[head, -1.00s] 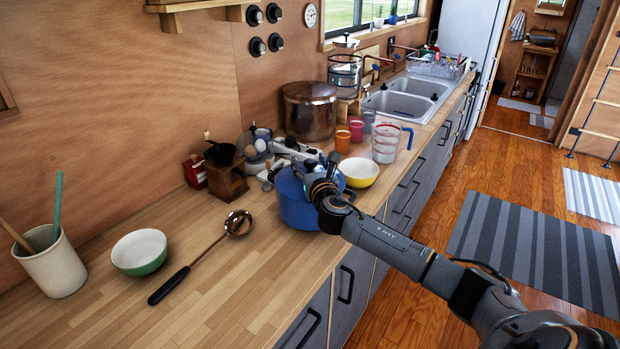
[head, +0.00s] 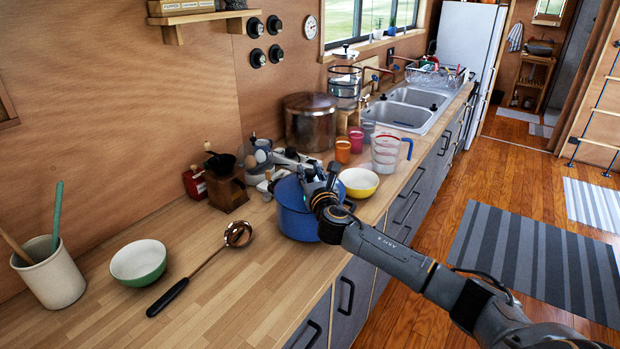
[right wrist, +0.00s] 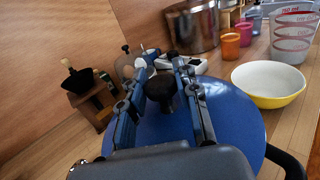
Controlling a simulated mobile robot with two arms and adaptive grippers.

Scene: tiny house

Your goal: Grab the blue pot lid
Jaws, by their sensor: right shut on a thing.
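The blue pot (head: 297,222) stands on the wooden counter near its front edge. Its blue lid (right wrist: 236,118) fills the lower middle of the right wrist view and has a dark knob (right wrist: 161,88). My right gripper (head: 318,172) is over the lid, and in the right wrist view its two fingers (right wrist: 163,76) are on either side of the knob, shut on it. The lid appears to rest on the pot; the gripper and arm hide part of its rim. My left gripper is not in view.
A yellow bowl (head: 359,182) stands close to the right of the pot. A measuring cup (head: 386,152), orange cup (head: 343,149) and large metal pot (head: 311,121) stand behind. A ladle (head: 205,265) and green bowl (head: 138,261) lie left, with bare counter between.

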